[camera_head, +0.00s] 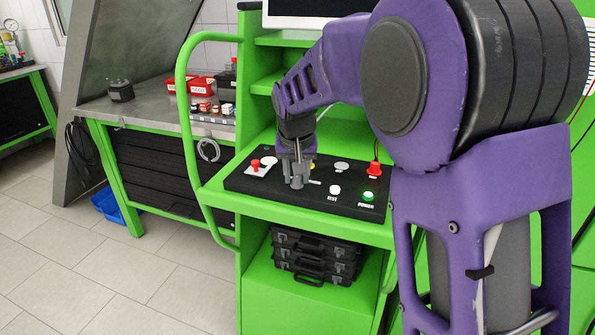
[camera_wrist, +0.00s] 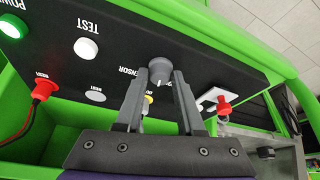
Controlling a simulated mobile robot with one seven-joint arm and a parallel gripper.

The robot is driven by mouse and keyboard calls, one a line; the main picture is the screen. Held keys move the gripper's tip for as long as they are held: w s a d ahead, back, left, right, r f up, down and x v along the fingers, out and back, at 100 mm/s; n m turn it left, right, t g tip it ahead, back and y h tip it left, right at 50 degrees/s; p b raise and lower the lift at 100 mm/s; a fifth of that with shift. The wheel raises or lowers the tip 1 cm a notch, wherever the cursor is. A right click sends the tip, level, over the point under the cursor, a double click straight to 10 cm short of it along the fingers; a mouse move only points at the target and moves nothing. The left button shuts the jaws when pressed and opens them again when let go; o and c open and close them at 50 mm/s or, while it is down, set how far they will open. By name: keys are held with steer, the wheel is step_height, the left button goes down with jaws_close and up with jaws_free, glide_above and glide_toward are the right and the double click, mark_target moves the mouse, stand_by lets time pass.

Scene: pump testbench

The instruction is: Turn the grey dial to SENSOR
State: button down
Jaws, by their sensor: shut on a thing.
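The grey dial (camera_wrist: 160,66) sits on the black control panel (camera_wrist: 215,65) in the wrist view. My gripper (camera_wrist: 161,78) is shut on the dial, one finger on each side of it. The SENSOR label (camera_wrist: 129,71) shows just left of the dial in this view; another label right of it is partly covered by a finger. In the head view, my gripper (camera_head: 296,178) points down onto the panel (camera_head: 245,182), and its fingers mostly hide the dial. I cannot tell which way the dial points.
On the panel are a white TEST button (camera_head: 335,189), a lit green POWER button (camera_head: 368,196), a red plug (camera_head: 374,168) with a cable, and a red toggle (camera_head: 255,165). A yellow part (camera_wrist: 148,99) shows behind the fingers. A green rail (camera_head: 190,110) curves along the left.

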steer(key=m+h, duration=0.1)
steer(key=m, duration=0.1)
steer(key=m+h, duration=0.1)
steer(key=m, duration=0.2)
steer(key=shift+a+m+g+p, duration=0.2)
steer(key=shift+m+g+p, duration=0.1)
steer(key=shift+p, duration=0.1)
steer(key=m, duration=0.2)
steer(key=m+g+h+p, duration=0.1)
steer(key=m, duration=0.2)
steer(key=shift+w+a+h+p, duration=0.1)
steer(key=shift+h+p, duration=0.2)
steer(key=c, duration=0.5)
jaws_free()
steer(key=v, duration=0.5)
steer(key=p+v, duration=0.1)
steer(key=v, duration=0.5)
steer(key=p+v, duration=0.1)
steer(key=v, duration=0.5)
steer(key=shift+w+a+r, duration=0.1)
steer(key=shift+w+r, duration=0.1)
steer(key=shift+r, duration=0.05)
